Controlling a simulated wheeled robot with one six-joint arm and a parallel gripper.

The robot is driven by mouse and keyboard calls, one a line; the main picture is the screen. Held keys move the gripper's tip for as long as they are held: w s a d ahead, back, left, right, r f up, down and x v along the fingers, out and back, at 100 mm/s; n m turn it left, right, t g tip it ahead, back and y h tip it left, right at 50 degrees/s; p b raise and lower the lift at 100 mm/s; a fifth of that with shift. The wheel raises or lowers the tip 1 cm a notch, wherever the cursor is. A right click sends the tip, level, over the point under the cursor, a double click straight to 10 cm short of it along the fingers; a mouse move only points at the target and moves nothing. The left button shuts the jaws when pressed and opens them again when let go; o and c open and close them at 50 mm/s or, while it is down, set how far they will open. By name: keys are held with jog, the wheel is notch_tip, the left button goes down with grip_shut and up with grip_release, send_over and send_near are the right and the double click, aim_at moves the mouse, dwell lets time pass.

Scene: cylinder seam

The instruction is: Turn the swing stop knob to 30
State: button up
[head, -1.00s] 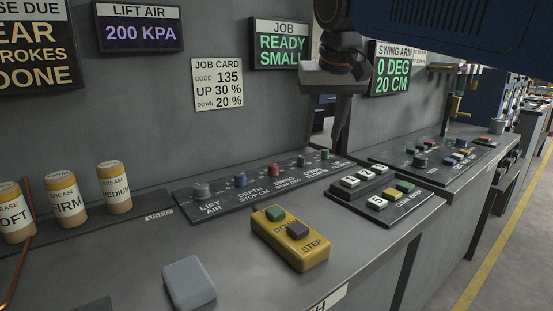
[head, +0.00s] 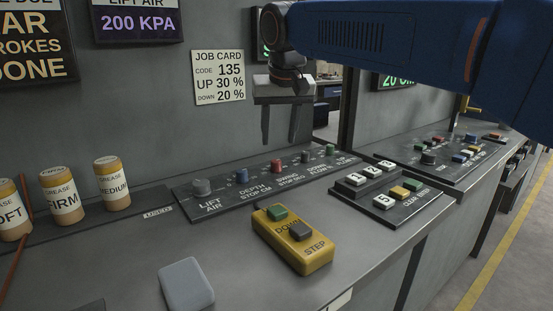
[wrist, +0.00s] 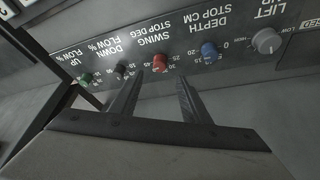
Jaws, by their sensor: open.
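The swing stop knob (head: 277,166) is the small red knob in the middle of the sloped knob panel on the bench. In the wrist view the red knob (wrist: 159,63) appears upside down, with "SWING STOP DEG" beside it and small scale numbers around it. Its pointer setting is too small to read. My gripper (head: 279,142) points down over the panel with its fingers apart and empty. In the wrist view my gripper (wrist: 160,80) has the red knob in line with the gap between its fingertips, just beyond them. I see no contact.
A blue depth stop knob (head: 241,177) and a grey lift air knob (head: 202,187) sit to the left. Dark down flow (head: 306,157) and green up flow (head: 330,151) knobs sit to the right.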

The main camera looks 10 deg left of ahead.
aim_at(276, 161)
jog(key=x, duration=0.9)
jog(key=shift+d, duration=0.1)
jog(key=c, duration=1)
